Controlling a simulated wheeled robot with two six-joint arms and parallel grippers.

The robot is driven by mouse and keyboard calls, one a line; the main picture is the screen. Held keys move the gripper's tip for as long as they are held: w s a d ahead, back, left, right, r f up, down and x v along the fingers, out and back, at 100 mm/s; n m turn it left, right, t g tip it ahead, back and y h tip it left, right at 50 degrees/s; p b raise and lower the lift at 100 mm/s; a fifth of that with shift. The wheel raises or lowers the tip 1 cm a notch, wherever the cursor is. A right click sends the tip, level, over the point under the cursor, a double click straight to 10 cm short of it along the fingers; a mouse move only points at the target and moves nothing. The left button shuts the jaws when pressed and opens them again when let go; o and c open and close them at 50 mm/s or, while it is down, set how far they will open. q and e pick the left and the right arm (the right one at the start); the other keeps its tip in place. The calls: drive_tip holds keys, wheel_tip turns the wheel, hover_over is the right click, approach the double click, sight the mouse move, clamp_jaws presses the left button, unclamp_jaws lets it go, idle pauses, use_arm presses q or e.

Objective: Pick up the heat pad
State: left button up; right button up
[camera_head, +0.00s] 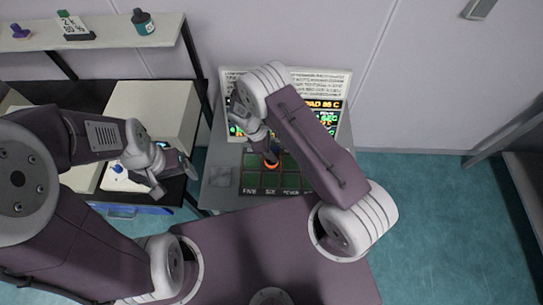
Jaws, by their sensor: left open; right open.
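My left gripper (174,178) is open and empty, in front of the white machine at the left.
A lit display panel (326,118) stands behind the board, partly hidden by my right arm. A white machine (152,108) stands left. A shelf (105,32) holds a dark bottle (143,23). Floor at right is clear.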

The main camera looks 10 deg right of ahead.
drive_tip(key=shift+x, duration=0.95)
drive_tip(key=shift+w+d+f, duration=0.1)
drive_tip(key=shift+w, duration=0.1)
drive_tip(key=shift+s, duration=0.1)
clamp_jaws()
idle(0.3)
